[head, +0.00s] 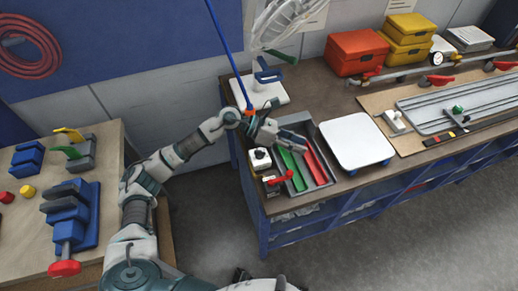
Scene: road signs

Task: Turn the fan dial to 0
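A white wire-cage fan (283,18) shows at the top centre, above a white base plate (270,92) on the left end of the workbench. A fan dial is not discernible at this size. My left arm reaches in from the lower left. My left gripper (282,136) is just in front of the base plate, above the back of a grey tray. Its fingers are small and dark, and I cannot tell whether they are open or shut. My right gripper cannot be made out in this view.
A blue pole (228,52) with an orange end slants down beside my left wrist. The grey tray (326,176) holds green and red pieces. A small white box (260,158) stands left of it, a white platform (357,144) right. Red (354,52) and yellow boxes stand behind.

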